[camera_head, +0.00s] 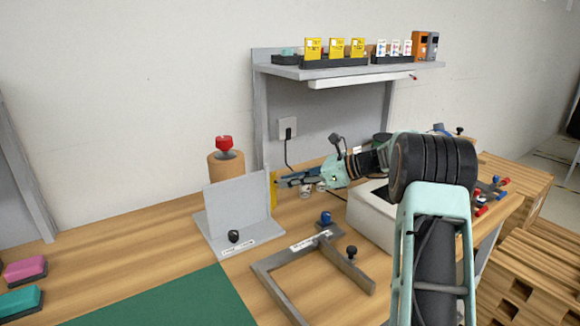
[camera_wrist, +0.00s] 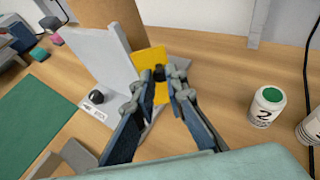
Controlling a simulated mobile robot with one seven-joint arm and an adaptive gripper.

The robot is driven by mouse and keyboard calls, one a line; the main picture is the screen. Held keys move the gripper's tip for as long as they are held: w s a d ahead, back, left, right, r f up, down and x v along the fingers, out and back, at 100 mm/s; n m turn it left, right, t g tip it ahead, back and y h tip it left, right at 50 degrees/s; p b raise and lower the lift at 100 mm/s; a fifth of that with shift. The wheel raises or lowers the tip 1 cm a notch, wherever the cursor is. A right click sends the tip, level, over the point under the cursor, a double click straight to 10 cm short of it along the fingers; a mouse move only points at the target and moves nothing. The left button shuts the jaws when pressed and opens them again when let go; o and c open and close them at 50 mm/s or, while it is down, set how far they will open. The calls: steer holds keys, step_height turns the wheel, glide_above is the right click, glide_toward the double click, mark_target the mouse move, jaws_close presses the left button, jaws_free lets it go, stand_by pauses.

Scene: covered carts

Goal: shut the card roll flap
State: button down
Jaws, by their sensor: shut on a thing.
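A yellow flap (camera_head: 273,188) stands at the right side of a grey upright panel (camera_head: 236,205). In the wrist view the yellow flap (camera_wrist: 148,62) carries a small black knob (camera_wrist: 158,73). My gripper (camera_head: 279,181) reaches the flap from the right. In the wrist view my gripper (camera_wrist: 160,79) has its fingers on both sides of the knob, shut on it. A brown card roll (camera_head: 226,166) stands behind the panel; it also shows in the wrist view (camera_wrist: 108,22). The finger contact is partly hidden.
A red knob (camera_head: 224,146) sits over the roll. A grey frame (camera_head: 305,265) lies in front, and a pale box (camera_head: 375,222) stands to the right. White jars with green tops (camera_wrist: 266,106) are right of my gripper. A green mat (camera_head: 170,300) lies front left.

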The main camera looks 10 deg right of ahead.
steer(key=n+g+p, duration=0.1)
steer(key=p, duration=0.1)
steer(key=w+n+g+y+p, duration=0.1)
steer(key=p, duration=0.2)
steer(key=shift+a+r+g, duration=0.15)
steer(key=shift+g, duration=0.15)
steer(key=shift+w+n+g+y+p, duration=0.15)
steer(key=shift+n+g+y+p, duration=0.15)
steer(key=shift+n+p, duration=0.3)
steer(key=c, duration=1.9)
jaws_free()
steer(key=v, duration=1.2)
steer(key=shift+c, duration=0.2)
